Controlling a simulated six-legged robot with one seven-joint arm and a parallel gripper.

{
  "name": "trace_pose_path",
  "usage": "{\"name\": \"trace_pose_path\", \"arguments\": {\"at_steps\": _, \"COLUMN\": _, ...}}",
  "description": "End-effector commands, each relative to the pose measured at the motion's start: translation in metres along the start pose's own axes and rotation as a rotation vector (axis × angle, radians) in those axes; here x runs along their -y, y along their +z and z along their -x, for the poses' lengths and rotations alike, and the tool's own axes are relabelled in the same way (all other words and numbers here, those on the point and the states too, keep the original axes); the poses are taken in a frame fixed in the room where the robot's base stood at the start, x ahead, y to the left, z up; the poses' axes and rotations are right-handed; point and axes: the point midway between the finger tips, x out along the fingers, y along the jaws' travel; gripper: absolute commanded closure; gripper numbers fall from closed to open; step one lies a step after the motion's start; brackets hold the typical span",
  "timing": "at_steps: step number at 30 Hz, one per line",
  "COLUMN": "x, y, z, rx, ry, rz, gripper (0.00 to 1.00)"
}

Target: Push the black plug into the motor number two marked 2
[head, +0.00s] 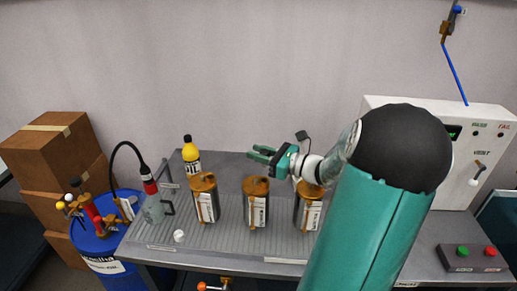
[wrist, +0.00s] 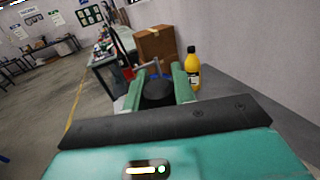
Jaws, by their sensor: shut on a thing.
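My gripper (head: 262,154) is in the air above the table, pointing left, behind and above the middle and right motors. In the wrist view its green fingers (wrist: 158,88) are shut on a dark round thing, which looks like the black plug (wrist: 158,92). The plug cannot be made out in the head view. Three dark cylindrical motors with copper-coloured tops stand upright in a row: left motor (head: 205,201), middle motor (head: 256,204) and right motor (head: 308,210). Their number marks are too small to read. My arm comes close to the right motor in the picture.
A blue drum (head: 88,240) and cardboard boxes (head: 55,150) are left. A white control box (head: 480,160) stands right.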

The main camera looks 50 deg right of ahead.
Motion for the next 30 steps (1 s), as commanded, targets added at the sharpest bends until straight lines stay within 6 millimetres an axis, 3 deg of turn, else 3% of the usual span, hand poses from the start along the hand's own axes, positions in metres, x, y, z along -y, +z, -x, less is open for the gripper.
{"name": "trace_pose_path", "arguments": {"at_steps": 13, "x": 0.0, "y": -0.037, "z": -0.001, "rx": 0.0, "ry": 0.0, "rz": -0.001, "gripper": 0.97}}
{"name": "trace_pose_path", "arguments": {"at_steps": 30, "x": 0.0, "y": -0.041, "z": -0.001, "rx": -0.001, "ry": 0.0, "rz": 0.0, "gripper": 0.97}}
